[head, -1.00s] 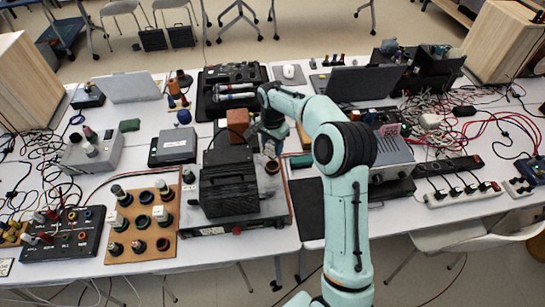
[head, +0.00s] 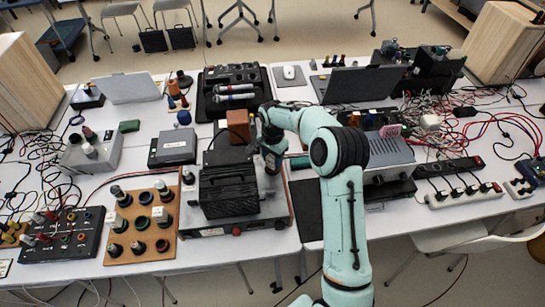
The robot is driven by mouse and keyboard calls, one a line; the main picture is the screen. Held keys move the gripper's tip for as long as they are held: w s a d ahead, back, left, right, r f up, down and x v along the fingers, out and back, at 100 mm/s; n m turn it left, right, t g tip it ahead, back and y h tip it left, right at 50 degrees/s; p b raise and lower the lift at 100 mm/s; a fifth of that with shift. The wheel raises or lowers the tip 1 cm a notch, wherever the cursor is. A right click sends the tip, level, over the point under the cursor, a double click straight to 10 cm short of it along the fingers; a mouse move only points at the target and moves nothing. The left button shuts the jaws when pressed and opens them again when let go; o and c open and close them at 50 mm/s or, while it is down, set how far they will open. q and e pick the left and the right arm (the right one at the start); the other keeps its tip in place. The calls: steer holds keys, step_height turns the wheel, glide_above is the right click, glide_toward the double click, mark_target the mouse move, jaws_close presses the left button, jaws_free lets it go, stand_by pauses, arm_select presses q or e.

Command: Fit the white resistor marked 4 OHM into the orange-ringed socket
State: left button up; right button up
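A wooden board (head: 151,257) at the lower left holds several round dark-ringed sockets. Either could be a resistor, but no 4 OHM marking is legible. I cannot single out an orange-ringed socket at this size. My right gripper (head: 271,168) points down at the right edge of the black finned box (head: 229,190), over the instrument under it. Its fingertips are too small and dark to tell open from shut, or whether anything is held. My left gripper is out of view.
A black terminal panel (head: 62,250) with coloured sockets lies left of the board. A brown block (head: 238,121) stands behind the finned box. A grey instrument (head: 390,150) sits right of my arm. Tangled cables cover both table sides.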

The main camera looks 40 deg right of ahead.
mark_target(272, 156)
steer(key=o, duration=0.4)
steer(key=shift+c, duration=0.2)
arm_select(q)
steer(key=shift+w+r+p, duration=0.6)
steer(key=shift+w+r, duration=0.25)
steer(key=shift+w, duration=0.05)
arm_select(e)
step_height(272, 156, up, 13)
steer(key=shift+f, duration=0.15)
